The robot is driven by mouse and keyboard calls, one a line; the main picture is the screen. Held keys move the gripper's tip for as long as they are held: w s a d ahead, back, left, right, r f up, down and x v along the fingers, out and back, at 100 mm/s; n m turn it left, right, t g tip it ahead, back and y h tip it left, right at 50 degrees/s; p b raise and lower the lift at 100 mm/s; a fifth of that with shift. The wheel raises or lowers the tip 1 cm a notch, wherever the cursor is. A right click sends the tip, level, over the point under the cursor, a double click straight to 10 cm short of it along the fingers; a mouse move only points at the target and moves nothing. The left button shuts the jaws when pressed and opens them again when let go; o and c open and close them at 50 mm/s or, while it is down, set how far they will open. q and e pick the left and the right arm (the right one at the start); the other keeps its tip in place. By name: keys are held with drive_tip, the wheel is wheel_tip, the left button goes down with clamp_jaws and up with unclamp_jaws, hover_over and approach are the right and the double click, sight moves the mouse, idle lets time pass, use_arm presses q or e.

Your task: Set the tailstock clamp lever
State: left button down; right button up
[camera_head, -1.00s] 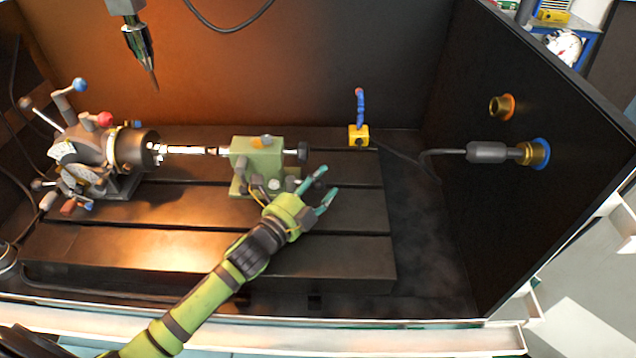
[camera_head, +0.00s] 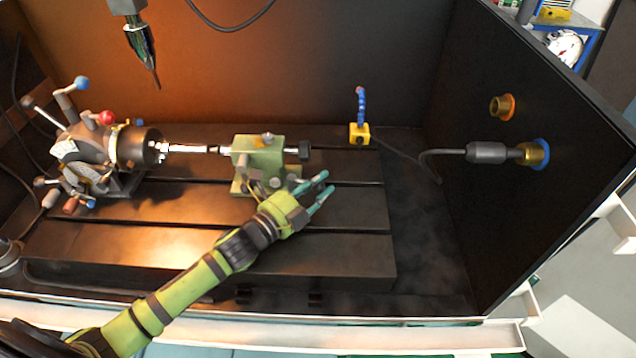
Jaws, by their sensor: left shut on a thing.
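The lever is small and mostly hidden by the fingers. A shiny workpiece bar (camera_head: 190,148) runs from the chuck (camera_head: 138,148) to the tailstock. My right gripper is not in view.
The indexing head (camera_head: 88,155) with coloured-knob levers stands at the left. A pointed tool (camera_head: 140,45) hangs above. A yellow block (camera_head: 359,134) with a blue hose is behind right, and a grey pipe fitting (camera_head: 487,152) juts from the right wall. The front table slots are clear.

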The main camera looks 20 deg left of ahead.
use_arm(q)
drive_tip(key=shift+r, duration=0.1)
drive_tip(key=c, duration=1)
unclamp_jaws()
drive_tip(key=shift+w+d+y, duration=0.1)
drive_tip(key=shift+y, duration=0.2)
